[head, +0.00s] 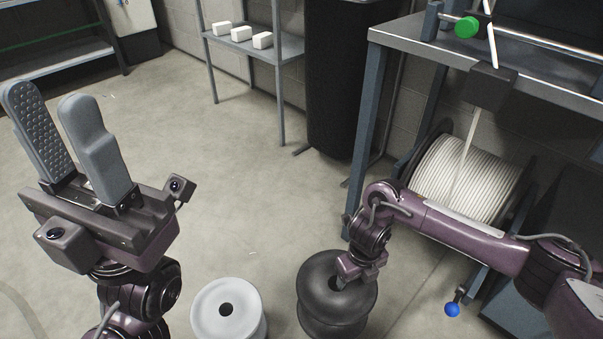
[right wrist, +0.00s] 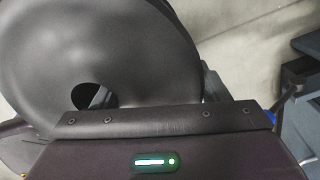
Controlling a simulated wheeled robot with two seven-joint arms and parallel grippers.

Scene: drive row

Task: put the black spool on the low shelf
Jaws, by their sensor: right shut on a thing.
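The black spool (head: 318,315) is upright, hole facing up, at the bottom middle of the head view. My right gripper (head: 358,272) is shut on its upper flange; the fingers are mostly hidden. The spool (right wrist: 110,45) fills the upper left of the right wrist view, its hole showing. I cannot tell whether its base touches the floor. My left gripper (head: 52,98) is raised at the left, open and empty. A rack shelf (head: 276,55) stands at the back; another shelf (head: 50,60) is at the upper left. I cannot tell which is the low shelf.
A white spool (head: 232,312) stands just left of the black one. Several white boxes (head: 241,34) sit on the back shelf. A dark bin (head: 345,80), a workbench (head: 415,40) and a large cable reel (head: 465,172) are at the right. The middle floor is clear.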

